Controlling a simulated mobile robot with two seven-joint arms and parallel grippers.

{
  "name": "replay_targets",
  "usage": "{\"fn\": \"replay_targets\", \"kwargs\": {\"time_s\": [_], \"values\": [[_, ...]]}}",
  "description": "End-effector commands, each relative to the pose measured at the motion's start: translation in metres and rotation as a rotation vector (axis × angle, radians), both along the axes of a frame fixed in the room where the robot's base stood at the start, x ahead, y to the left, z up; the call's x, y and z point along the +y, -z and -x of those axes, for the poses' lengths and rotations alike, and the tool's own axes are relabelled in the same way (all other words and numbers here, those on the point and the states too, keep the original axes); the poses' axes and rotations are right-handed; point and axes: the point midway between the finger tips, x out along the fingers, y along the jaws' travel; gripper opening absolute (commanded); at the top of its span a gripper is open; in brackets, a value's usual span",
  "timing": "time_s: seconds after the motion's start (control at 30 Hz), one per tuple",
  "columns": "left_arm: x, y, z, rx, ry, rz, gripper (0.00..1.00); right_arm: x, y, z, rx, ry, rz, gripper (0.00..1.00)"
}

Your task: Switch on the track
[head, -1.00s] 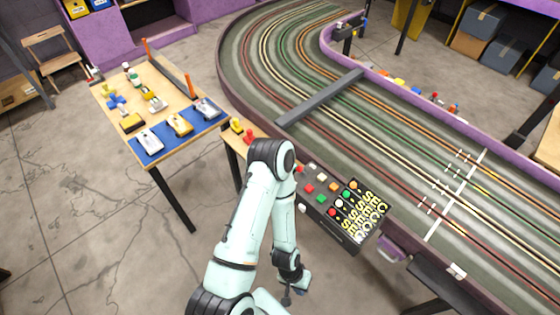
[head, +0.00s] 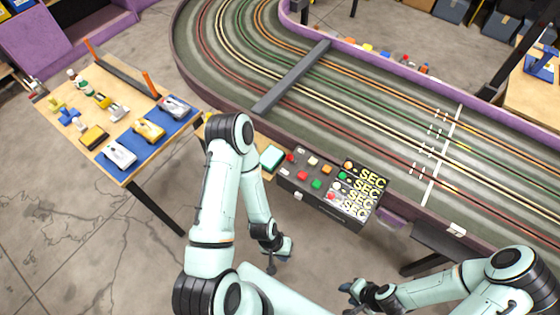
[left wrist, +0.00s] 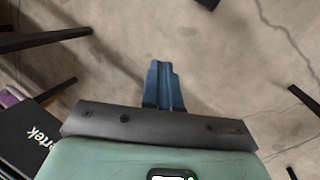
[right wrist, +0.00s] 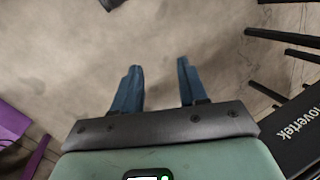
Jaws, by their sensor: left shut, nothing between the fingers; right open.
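The slot track (head: 300,118), grey with coloured lanes and a purple wall, curves across the head view. A dark control box (head: 345,222) at its near edge carries red, green, white and yellow buttons (head: 305,176) and a panel of yellow "SEC" lettering (head: 370,190). I cannot tell which button is the power switch. My left gripper (head: 271,268) hangs below and left of the box, apart from it. Its blue fingers (left wrist: 162,68) are together and empty in the left wrist view. My right gripper (head: 350,300) is low, below the box; its fingers (right wrist: 159,68) are apart over bare floor.
A wooden table (head: 62,128) with toy cars on a blue mat (head: 133,166) stands at the left. A teal block (head: 271,158) lies on a ledge left of the control box. A dark bar (head: 292,76) crosses the track. The floor between is clear.

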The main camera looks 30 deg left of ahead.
Motion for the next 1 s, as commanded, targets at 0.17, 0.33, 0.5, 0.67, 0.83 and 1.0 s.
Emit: {"fn": "replay_targets", "kwargs": {"time_s": [0.17, 0.33, 0.5, 0.67, 0.83, 1.0], "values": [[0.005, 0.002, -0.001, -0.027, 0.022, -0.006, 0.00, 0.000, 0.006, 0.007, 0.008, 0.001, 0.000, 0.88], [0.038, 0.006, -0.021, -0.241, 0.198, -0.063, 0.00, 0.000, 0.043, 0.043, 0.041, 0.002, 0.001, 1.00], [0.089, -0.018, -0.070, -0.616, 0.541, -0.234, 0.00, 0.000, 0.096, 0.073, 0.063, 0.006, 0.003, 1.00], [0.128, -0.074, -0.107, -0.941, 0.896, -0.497, 0.00, -0.001, 0.135, 0.081, 0.058, 0.010, 0.006, 1.00], [0.153, -0.140, -0.116, -1.174, 1.254, -0.840, 0.00, 0.000, 0.170, 0.083, 0.051, 0.013, 0.008, 1.00], [0.161, -0.185, -0.107, -1.270, 1.508, -1.121, 0.00, 0.000, 0.192, 0.083, 0.046, 0.015, 0.009, 1.00]]}}
